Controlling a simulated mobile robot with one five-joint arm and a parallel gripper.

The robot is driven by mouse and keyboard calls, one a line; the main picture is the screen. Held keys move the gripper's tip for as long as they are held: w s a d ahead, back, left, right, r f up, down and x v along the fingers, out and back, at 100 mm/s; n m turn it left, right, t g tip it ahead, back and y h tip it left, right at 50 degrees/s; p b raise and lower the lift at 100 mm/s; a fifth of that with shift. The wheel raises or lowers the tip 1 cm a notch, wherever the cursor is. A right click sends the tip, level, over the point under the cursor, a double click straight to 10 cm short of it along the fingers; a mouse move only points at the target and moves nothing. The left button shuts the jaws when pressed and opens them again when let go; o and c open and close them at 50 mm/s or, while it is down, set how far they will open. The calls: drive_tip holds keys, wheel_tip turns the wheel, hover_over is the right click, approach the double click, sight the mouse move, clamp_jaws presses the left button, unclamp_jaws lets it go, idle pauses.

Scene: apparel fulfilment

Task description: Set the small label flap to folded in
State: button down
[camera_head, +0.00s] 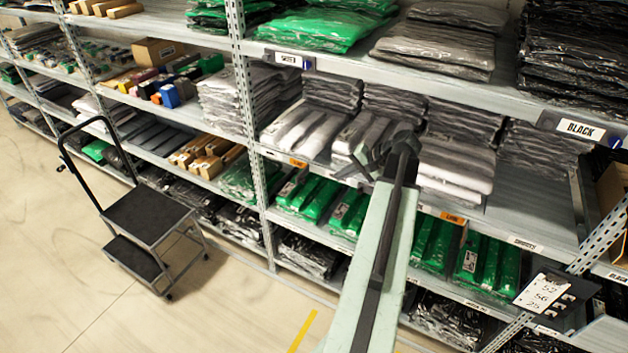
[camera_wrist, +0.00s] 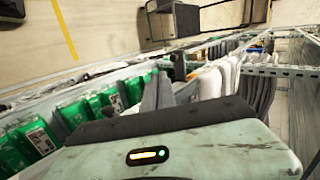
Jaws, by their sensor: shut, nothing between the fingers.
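My gripper (camera_head: 372,158) is in front of the middle shelf level, before stacks of bagged white and grey garments. It is shut, with nothing seen between the fingers. In the wrist view my gripper (camera_wrist: 165,88) points along the shelf front. Small label flaps sit on the shelf edges. An orange label (camera_head: 297,162) is left of my gripper, and another orange label (camera_head: 454,217) is to its right. Their print is too small to read surely, so I cannot tell which is the small one or whether it is folded. My arm hides part of the shelf edge between them.
A white label (camera_head: 289,59) and a BLACK label (camera_head: 580,128) are on the upper shelf edge. Green bagged garments (camera_head: 310,197) lie below my gripper. A black step stool (camera_head: 147,218) stands on the left. A tag card (camera_head: 543,291) is at lower right. The left floor is mostly clear.

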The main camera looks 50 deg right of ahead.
drive_tip(key=shift+s+d+r, duration=0.1)
drive_tip(key=shift+s+d, duration=0.3)
drive_tip(key=shift+d, duration=0.05)
drive_tip(key=w+r+b+x, duration=0.2)
drive_tip(key=b+x, duration=0.4)
drive_tip(key=x, duration=0.7)
drive_tip(key=shift+a+b, duration=0.2)
drive_tip(key=shift+b, duration=0.2)
drive_tip(key=shift+r, duration=0.15)
